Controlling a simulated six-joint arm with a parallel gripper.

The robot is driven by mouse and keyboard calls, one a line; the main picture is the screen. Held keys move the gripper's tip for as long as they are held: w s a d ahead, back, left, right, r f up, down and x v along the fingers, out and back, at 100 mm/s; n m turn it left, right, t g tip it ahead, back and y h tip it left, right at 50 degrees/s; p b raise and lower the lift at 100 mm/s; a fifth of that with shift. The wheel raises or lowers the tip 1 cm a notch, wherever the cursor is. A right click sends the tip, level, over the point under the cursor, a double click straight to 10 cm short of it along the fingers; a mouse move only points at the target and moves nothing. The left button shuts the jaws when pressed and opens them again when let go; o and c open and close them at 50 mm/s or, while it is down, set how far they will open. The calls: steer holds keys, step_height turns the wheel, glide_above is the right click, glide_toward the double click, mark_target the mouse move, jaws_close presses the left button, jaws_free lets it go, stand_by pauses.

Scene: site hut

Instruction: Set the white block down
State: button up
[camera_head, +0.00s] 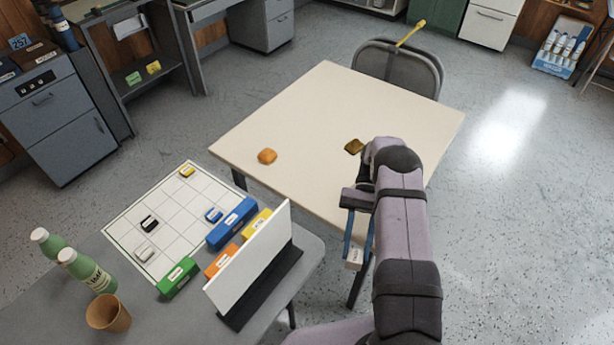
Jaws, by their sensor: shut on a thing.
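My gripper (357,243) points down with blue fingers, at the near edge of the cream table. It is shut on a white block (354,258) with a small label at its fingertips. In the picture the block shows against the floor, below the cream table's near edge; its height is hard to tell. Another whitish block (146,254) sits on the white grid board (186,262), at its lower left. My arm hides part of the table's right side.
The cream table (310,105) bears an orange piece (267,156) and a brown piece (353,146). The grey table (225,338) holds green bottles (86,271), a brown cup (108,315), coloured boxes (232,223) and an upright white panel (250,262). A chair (398,68) stands behind.

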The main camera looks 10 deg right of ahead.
steer(key=w+a+m+t+y+b, duration=0.2)
steer(key=w+m+t+b, duration=0.2)
steer(key=w, duration=0.5)
steer(key=w+a+m+t+y+b, duration=0.2)
steer(key=w+m+t+b, duration=0.3)
steer(key=w+m+t, duration=0.3)
steer(key=w+a+m+t+y+b, duration=0.2)
steer(key=w+m+t, duration=0.4)
steer(key=w, duration=0.4)
steer(key=shift+w+a+y+b, duration=0.3)
steer(key=shift+y+b, duration=0.2)
steer(key=shift+b, duration=0.9)
steer(key=w+d+r+m+t+h+b, duration=0.1)
steer(key=w+r+m+t+h+b, duration=0.3)
steer(key=w, duration=0.3)
steer(key=shift+y, duration=0.5)
steer(key=shift+d+f, duration=0.15)
steer(key=shift+f, duration=4.15)
